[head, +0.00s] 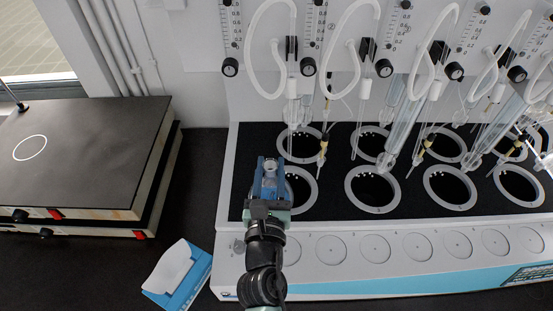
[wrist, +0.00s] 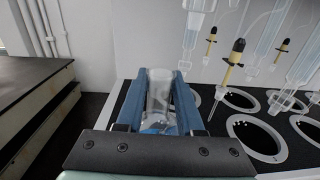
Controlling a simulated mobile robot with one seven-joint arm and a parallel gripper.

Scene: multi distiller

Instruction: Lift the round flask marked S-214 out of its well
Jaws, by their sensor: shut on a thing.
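My gripper (head: 270,168) is shut on a clear glass flask (head: 270,166), with one blue finger on each side of its neck. In the wrist view the flask (wrist: 159,90) stands roughly upright between the fingers (wrist: 160,92). Its lower part is mostly hidden by the gripper, and no S-214 marking can be read. The gripper is over the left end of the distiller, in front of the leftmost front well (head: 314,198), which it partly covers. I cannot tell how far the flask is above the well.
The distiller's other ringed wells (head: 376,189) look dark and empty. A black-topped hotplate (head: 90,150) stands at left. A blue tissue box (head: 180,275) lies in front.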

